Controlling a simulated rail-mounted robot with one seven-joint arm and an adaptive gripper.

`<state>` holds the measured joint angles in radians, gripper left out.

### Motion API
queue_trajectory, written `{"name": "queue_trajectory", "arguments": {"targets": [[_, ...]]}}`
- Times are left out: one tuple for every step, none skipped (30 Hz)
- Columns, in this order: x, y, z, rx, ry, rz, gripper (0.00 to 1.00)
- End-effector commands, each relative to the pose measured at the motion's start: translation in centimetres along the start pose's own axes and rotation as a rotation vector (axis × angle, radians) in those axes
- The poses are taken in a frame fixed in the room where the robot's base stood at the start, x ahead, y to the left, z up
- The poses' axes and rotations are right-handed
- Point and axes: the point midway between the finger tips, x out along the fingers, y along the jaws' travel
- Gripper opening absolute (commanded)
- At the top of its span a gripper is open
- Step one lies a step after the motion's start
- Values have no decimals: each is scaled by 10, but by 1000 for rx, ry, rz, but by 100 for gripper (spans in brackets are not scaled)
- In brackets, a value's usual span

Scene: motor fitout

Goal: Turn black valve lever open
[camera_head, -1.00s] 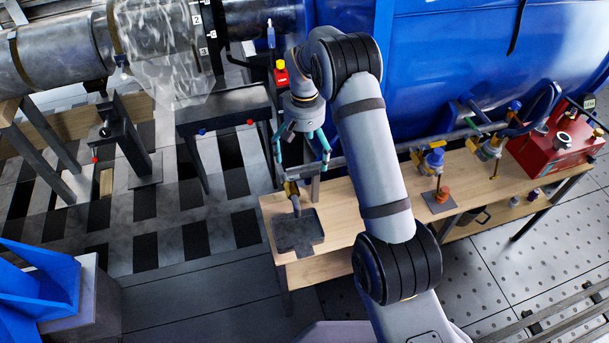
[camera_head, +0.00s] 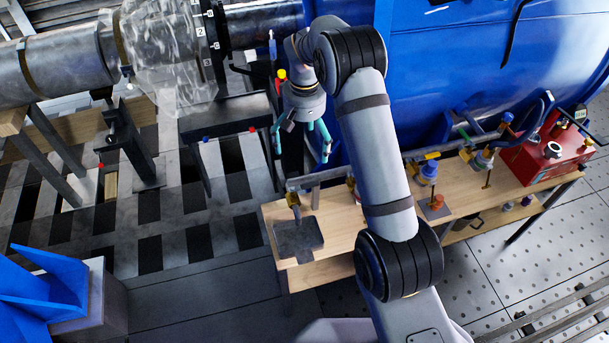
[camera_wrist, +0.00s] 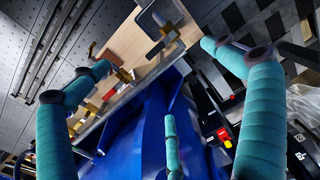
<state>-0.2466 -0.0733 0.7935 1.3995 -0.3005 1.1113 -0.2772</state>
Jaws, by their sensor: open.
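My gripper (camera_head: 302,155) is open and empty, its teal fingers pointing down just above and behind the left end of the wooden bench. In the wrist view my gripper (camera_wrist: 155,57) has its fingers spread wide with nothing between the tips. A brass valve (camera_head: 293,198) sits on the pipe at the bench's left end, a little below the fingertips and apart from them. I cannot make out for certain which part is the black lever. My arm hides part of the pipe.
A dark tray (camera_head: 298,237) lies on the wooden bench (camera_head: 272,212). A blue tank (camera_head: 440,75) stands close behind the pipe. A red box (camera_head: 545,160) is at the far right. A dark metal stand (camera_head: 225,118) is left of my gripper.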

Motion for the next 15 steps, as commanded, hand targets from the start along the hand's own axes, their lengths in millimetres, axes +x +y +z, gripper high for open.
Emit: {"name": "queue_trajectory", "arguments": {"targets": [[-5, 0, 0, -1, 0, 0, 100], [-6, 0, 0, -1, 0, 0, 100], [-7, 0, 0, -1, 0, 1, 100], [-7, 0, 0, -1, 0, 1, 100], [-7, 0, 0, -1, 0, 1, 100], [-6, 0, 0, -1, 0, 1, 100], [-6, 0, 0, -1, 0, 1, 100], [-6, 0, 0, -1, 0, 1, 100], [-6, 0, 0, -1, 0, 1, 100], [-6, 0, 0, -1, 0, 1, 100], [-6, 0, 0, -1, 0, 1, 99], [-6, 0, 0, -1, 0, 1, 97], [-6, 0, 0, -1, 0, 1, 95], [-6, 0, 0, -1, 0, 1, 94], [-6, 0, 0, -1, 0, 1, 91]]}}
